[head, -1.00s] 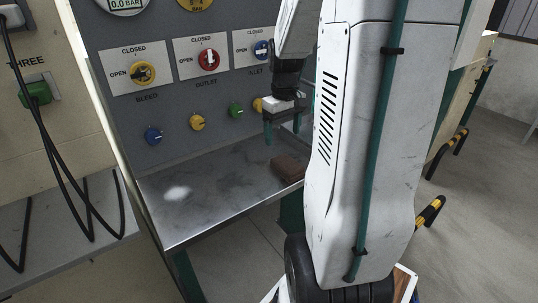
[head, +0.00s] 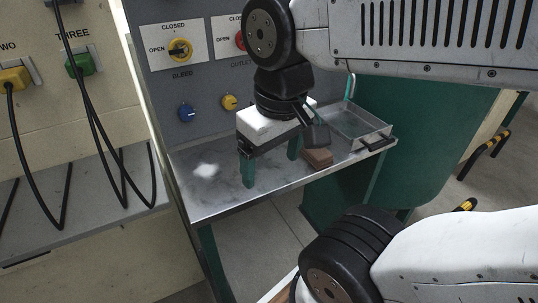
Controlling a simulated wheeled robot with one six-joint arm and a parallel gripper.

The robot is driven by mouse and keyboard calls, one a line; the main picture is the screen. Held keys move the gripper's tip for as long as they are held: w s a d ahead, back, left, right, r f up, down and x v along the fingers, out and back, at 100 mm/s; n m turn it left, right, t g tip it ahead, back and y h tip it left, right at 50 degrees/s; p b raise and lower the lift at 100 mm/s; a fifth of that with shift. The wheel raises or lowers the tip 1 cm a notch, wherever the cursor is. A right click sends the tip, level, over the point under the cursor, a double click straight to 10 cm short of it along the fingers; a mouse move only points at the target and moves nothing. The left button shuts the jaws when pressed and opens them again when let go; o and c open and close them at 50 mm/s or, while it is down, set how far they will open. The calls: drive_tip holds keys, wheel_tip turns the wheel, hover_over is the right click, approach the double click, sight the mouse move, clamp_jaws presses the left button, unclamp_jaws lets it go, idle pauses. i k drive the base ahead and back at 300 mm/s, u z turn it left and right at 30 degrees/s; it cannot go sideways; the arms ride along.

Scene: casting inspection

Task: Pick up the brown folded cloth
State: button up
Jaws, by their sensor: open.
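The brown folded cloth (head: 318,158) lies on the metal bench shelf (head: 215,203), right of its middle, with its upper part partly covered by my wrist. My gripper (head: 270,172) points down over the shelf with its two green fingers wide apart and nothing between them. The cloth is just to the right of the right-hand finger. The picture does not show clearly how high the fingertips are above the shelf.
A clear-sided tray (head: 358,128) stands on the shelf right of the cloth. Black cables (head: 112,140) hang at the left. The left part of the shelf is bare.

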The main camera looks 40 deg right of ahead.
sight(319, 158)
drive_tip(key=k, duration=1.25)
drive_tip(key=u, duration=0.8)
drive_tip(key=i, duration=1.3)
drive_tip(key=z, duration=0.85)
drive_tip(key=i, duration=0.5)
drive_tip(key=z, duration=0.55)
